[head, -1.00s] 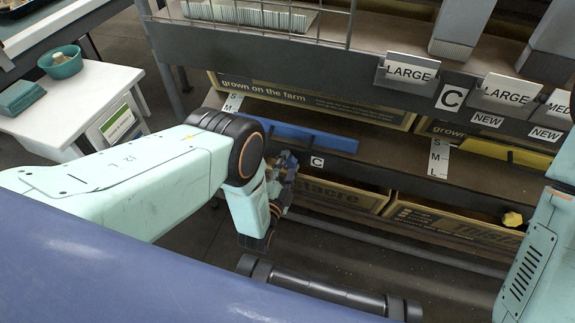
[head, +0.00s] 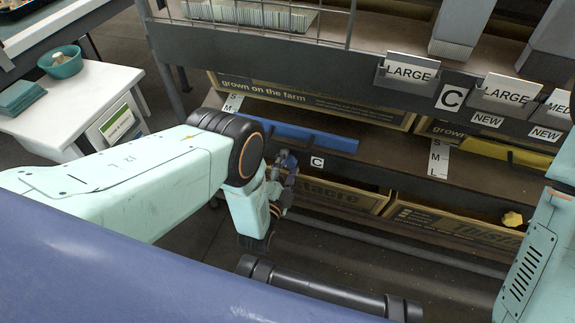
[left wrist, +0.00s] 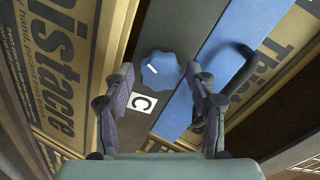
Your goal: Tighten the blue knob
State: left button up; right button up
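The blue knob (left wrist: 160,73) has a lobed rim and a short white line on its face. In the left wrist view it sits on a dark rail, just above a white "C" label (left wrist: 142,102). My left gripper (left wrist: 160,70) is open, with one finger on each side of the knob and a visible gap to each. I cannot tell how far the fingertips are from the rail in depth. In the head view my left gripper (head: 286,172) is at the shelf front, left of the "C" label (head: 317,162), and largely hides the knob. My right gripper is out of view.
A blue panel (head: 300,135) lies on the shelf beside the knob; its dark handle (left wrist: 238,66) shows in the wrist view. Cardboard boxes (head: 450,222) stand below the rail. A yellow knob (head: 512,219) is farther right. A white table (head: 75,110) stands at left.

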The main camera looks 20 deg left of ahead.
pick_arm(q)
jog(key=shift+o, duration=0.2)
jog(key=s, duration=1.2)
jog(key=shift+a, duration=0.2)
jog(key=s+a+f+n+g, duration=0.4)
jog(key=s+a+n+g, duration=0.2)
jog(key=s+n+g, duration=0.3)
jog(key=s+r+n+g, duration=0.2)
jog(key=s+n+g, duration=0.15)
jog(key=s, duration=0.45)
jog(key=s+r+n+g, duration=0.25)
jog(key=s+g, duration=0.25)
jog(key=s, duration=0.4)
notch_tip(320, 180, up, 13)
jog(key=m+p, duration=0.1)
jog(key=p, duration=1.2)
jog(key=shift+r+y, duration=0.15)
jog(key=shift+y, duration=0.15)
jog(key=shift+a+g, duration=0.15)
jog(key=shift+g, duration=0.1)
